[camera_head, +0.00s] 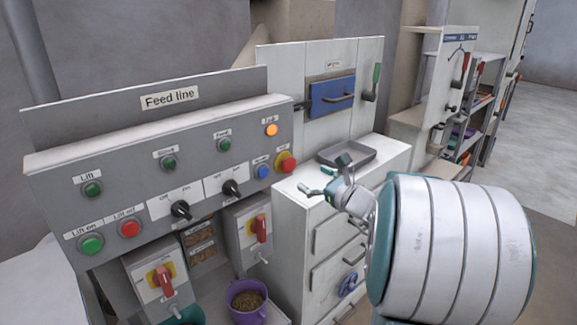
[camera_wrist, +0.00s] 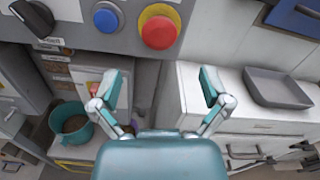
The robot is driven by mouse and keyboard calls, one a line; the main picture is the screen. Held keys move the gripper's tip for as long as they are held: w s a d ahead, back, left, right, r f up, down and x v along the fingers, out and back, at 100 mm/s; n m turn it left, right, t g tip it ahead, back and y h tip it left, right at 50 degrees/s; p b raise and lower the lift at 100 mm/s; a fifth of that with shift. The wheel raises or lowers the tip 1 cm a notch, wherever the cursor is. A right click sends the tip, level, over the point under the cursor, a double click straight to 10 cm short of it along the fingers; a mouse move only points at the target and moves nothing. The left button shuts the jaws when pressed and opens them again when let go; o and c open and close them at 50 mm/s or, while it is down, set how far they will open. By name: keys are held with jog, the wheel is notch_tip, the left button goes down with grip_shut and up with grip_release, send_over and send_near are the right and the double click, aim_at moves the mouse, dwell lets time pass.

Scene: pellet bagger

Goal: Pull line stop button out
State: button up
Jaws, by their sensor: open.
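The line stop button is a red mushroom head (camera_head: 287,165) on a yellow collar at the right end of the grey Feed line panel (camera_head: 95,155). In the wrist view the red button (camera_wrist: 159,32) shows large at the top, slightly right of centre. My gripper (camera_head: 324,182) is open and empty, to the right of the button and apart from it. In the wrist view my gripper (camera_wrist: 160,88) has its two teal-tipped fingers spread wide below the button, with nothing between them. I cannot tell whether the button is pressed in.
A blue button (camera_head: 263,172) sits just left of the red one, with a black selector knob (camera_head: 231,188) further left. A grey tray (camera_head: 347,151) lies on the white cabinet (camera_head: 300,190) to the right. A purple bucket (camera_head: 248,308) of pellets stands below the panel.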

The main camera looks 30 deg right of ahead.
aim_at(291, 166)
jog(key=w, duration=0.5)
jog(key=w+a, duration=0.1)
jog(key=w, duration=0.2)
jog(key=shift+w+a, duration=0.1)
